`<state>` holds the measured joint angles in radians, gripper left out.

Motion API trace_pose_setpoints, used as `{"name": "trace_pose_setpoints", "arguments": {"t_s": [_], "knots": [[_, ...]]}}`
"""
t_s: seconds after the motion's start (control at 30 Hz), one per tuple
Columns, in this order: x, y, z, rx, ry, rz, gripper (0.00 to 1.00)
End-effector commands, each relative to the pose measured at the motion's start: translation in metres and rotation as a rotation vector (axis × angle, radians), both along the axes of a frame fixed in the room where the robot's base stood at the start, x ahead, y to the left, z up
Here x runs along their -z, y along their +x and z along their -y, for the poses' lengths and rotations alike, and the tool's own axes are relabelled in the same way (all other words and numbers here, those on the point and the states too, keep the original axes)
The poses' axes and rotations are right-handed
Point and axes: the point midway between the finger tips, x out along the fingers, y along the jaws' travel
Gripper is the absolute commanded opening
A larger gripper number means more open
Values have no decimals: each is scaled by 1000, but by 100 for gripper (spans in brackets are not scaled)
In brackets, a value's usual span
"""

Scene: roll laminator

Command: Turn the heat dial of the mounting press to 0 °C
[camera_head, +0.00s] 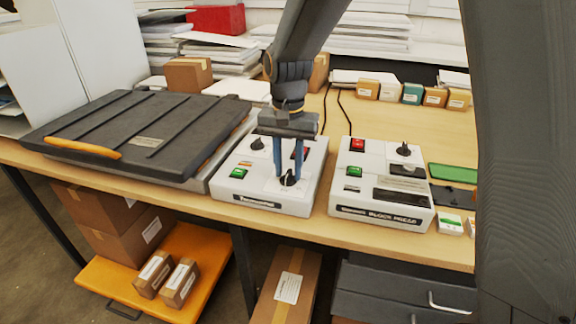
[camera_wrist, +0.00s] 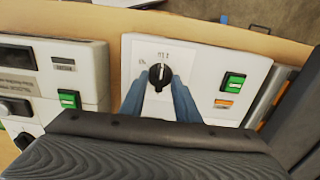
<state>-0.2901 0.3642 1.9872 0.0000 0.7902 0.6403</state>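The mounting press has a black ribbed lid (camera_head: 130,135) with an orange handle. To its right is a white control box (camera_head: 232,187). A black dial (camera_head: 288,179) is at this box's front, and it also shows in the wrist view (camera_wrist: 159,75). In the wrist view, the dial's white pointer line points up, towards small print too blurred to read. My gripper (camera_head: 288,172) points down over the dial, its blue fingers on either side. In the wrist view my gripper (camera_wrist: 157,85) straddles the knob, with a gap visible at the left finger. The fingers look open.
A second white box, labelled block press (camera_head: 381,205), stands to the right with its own knob (camera_head: 404,150). The control box has a green switch (camera_head: 238,173) and another black knob (camera_head: 257,143). Small boxes (camera_head: 412,93) and paper stacks (camera_head: 370,33) line the back.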

Motion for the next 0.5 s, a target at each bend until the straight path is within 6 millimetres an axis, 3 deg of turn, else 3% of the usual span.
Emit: {"name": "trace_pose_setpoints", "arguments": {"t_s": [0.23, 0.4, 0.5], "knots": [[1, 0, -1, -2, 0, 0, 29], [1, 0, -1, -2, 0, 0, 0], [1, 0, -1, -2, 0, 0, 0]]}}
